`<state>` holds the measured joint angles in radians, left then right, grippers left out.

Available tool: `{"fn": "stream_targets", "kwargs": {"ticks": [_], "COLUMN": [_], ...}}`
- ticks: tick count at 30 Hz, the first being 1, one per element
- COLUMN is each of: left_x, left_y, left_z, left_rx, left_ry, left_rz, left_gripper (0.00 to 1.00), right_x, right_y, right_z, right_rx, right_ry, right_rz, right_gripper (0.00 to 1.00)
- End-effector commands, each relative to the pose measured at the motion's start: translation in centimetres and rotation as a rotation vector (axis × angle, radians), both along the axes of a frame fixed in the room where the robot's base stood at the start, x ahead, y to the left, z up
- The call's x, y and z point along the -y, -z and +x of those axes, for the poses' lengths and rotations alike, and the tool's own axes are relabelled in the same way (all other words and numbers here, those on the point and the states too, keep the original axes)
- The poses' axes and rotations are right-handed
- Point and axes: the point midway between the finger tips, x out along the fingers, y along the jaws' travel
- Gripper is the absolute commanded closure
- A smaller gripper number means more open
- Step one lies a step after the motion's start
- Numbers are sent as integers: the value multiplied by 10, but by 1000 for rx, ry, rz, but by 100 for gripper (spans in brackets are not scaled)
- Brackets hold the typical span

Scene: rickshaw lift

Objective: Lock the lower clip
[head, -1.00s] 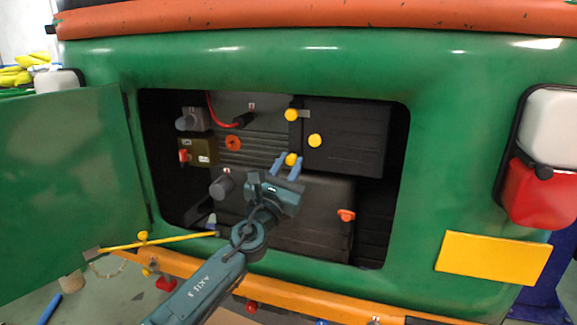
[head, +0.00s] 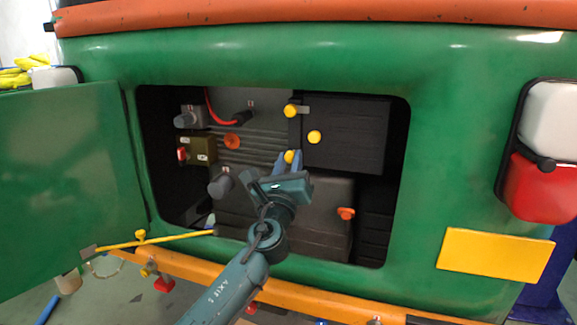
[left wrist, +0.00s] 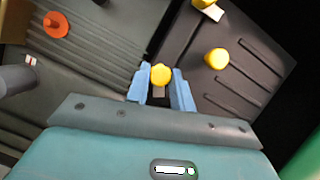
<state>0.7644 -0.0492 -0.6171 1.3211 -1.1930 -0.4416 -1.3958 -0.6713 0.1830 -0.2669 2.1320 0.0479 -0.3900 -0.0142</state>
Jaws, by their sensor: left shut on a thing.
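The lower clip (head: 289,156) has a round yellow knob and sits inside the open compartment, below the upper yellow clip (head: 291,111). My left gripper (head: 288,160) reaches in from below, its blue fingers on both sides of the lower yellow knob. In the left wrist view, the lower clip's knob (left wrist: 161,74) is between the blue fingertips (left wrist: 160,80), with a small grey tab just under it. The gripper is shut on it. The upper clip (left wrist: 205,3) shows at the top edge of that view. My right gripper is not in view.
Another yellow knob (head: 314,137) is on the black box (head: 345,150) to the right. An orange knob (head: 232,141) and a red-orange knob (head: 346,213) are nearby. The green door (head: 65,190) stands open at left, with a yellow rod (head: 160,239) along the lower edge.

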Motion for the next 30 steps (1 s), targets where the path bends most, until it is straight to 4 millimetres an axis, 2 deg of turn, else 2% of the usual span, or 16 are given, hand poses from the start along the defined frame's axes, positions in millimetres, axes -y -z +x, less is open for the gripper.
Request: {"fn": "stream_targets", "kwargs": {"ticks": [13, 30], "left_x": [4, 5], "left_y": [-1, -5], "left_z": [-1, -2], "left_rx": [-135, -287], "left_ry": [1, 0], "left_rz": [-407, -871], "left_gripper": [100, 100], "right_x": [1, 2], "right_y": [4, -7], "right_z": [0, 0], "right_rx": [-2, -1], "right_ry": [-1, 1], "right_rz": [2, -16], "right_gripper": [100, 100]}}
